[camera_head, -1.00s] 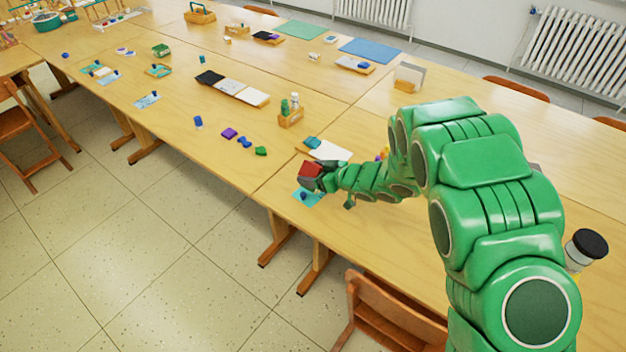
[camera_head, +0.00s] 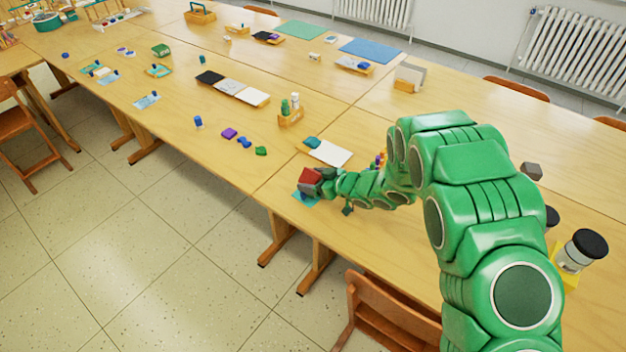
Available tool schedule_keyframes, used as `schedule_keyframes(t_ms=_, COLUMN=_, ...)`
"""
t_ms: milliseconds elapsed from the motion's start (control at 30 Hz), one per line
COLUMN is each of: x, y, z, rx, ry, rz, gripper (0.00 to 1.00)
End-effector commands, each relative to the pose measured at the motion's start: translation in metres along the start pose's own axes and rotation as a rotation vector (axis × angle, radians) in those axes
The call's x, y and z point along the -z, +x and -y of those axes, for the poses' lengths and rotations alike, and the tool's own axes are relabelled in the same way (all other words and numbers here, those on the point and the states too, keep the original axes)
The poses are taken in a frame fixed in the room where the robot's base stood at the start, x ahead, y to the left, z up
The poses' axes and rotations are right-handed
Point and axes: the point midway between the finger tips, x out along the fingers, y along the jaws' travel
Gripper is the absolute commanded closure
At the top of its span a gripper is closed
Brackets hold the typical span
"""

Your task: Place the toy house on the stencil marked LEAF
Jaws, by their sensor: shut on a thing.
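My gripper (camera_head: 320,181) is at the near edge of the table, left of my green arm. It is shut on a small red-topped object, which looks like the toy house (camera_head: 310,175). The house is held over or on a teal stencil card (camera_head: 302,197); I cannot tell whether it touches. The house and gripper hide much of this card, and no marking on it can be read. Other stencil-like cards lie farther left, one at the table edge (camera_head: 147,101) and one farther back (camera_head: 158,71); their markings are too small to read.
A white sheet (camera_head: 331,153) with a teal piece lies just behind the gripper. A wooden holder with bottles (camera_head: 291,117) stands farther back. Small purple (camera_head: 229,133) and green (camera_head: 261,151) pieces lie left. Black-lidded jars (camera_head: 583,250) stand right of my arm. A chair (camera_head: 390,310) is in front.

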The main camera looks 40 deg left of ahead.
Motion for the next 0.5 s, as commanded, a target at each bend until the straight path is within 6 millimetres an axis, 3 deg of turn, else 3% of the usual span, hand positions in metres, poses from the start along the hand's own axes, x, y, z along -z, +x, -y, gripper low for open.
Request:
schedule_keyframes(t_ms=67, x=-0.0019, y=0.0006, z=-0.0002, rx=0.000, ry=0.000, rz=0.000, gripper=0.56)
schedule_keyframes(t_ms=100, x=-0.0024, y=0.0008, z=-0.0002, rx=0.000, ry=0.000, rz=0.000, gripper=0.23)
schedule_keyframes(t_ms=233, x=-0.0020, y=0.0007, z=-0.0001, rx=0.000, ry=0.000, rz=0.000, gripper=0.03)
schedule_keyframes(t_ms=500, x=-0.0013, y=0.0004, z=0.0000, rx=0.000, ry=0.000, rz=0.000, gripper=0.00)
